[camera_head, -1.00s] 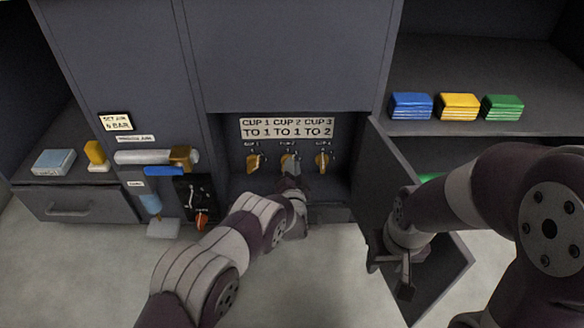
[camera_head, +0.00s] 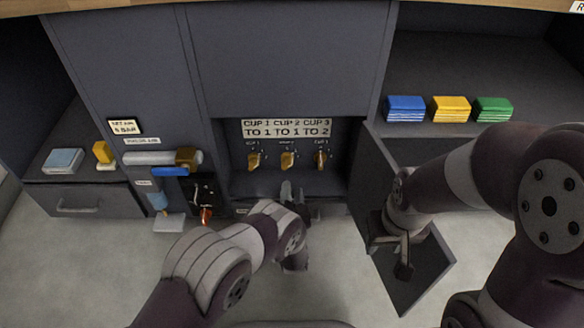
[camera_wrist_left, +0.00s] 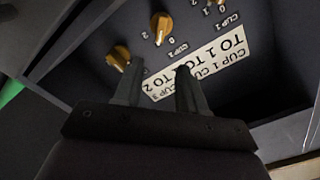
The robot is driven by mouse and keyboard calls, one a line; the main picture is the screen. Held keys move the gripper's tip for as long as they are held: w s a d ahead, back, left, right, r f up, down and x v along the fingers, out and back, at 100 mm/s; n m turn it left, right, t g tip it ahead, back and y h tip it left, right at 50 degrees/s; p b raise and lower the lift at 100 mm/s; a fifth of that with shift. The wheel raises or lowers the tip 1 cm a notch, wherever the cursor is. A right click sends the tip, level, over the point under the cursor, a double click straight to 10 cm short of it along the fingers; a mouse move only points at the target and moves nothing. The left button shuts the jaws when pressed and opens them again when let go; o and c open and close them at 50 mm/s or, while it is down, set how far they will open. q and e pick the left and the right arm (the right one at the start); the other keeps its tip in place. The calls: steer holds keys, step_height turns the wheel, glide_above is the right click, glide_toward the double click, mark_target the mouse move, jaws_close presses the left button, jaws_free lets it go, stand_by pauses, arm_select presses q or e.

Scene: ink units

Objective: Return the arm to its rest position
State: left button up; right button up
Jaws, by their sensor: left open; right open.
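My left gripper (camera_head: 291,192) is in front of the recessed panel, below the row of three orange knobs and apart from them. The left wrist view shows its two fingers (camera_wrist_left: 158,88) open with nothing between them. The knobs are the cup 1 knob (camera_head: 254,161), the cup 2 knob (camera_head: 288,160) and the cup 3 knob (camera_head: 321,160), under a label plate (camera_head: 286,128) reading "CUP 1 CUP 2 CUP 3 / TO 1 TO 1 TO 2". My right gripper (camera_head: 404,262) hangs at the right by the open cabinet door, open and empty.
The open door (camera_head: 432,275) stands out at the right. Blue (camera_head: 406,109), yellow (camera_head: 451,109) and green (camera_head: 492,109) stacks sit on the right shelf. A horizontal cylinder (camera_head: 150,158) and red-handled control (camera_head: 206,215) project at the left. Floor in front is free.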

arm_select(q)
steer(key=shift+s, duration=0.85)
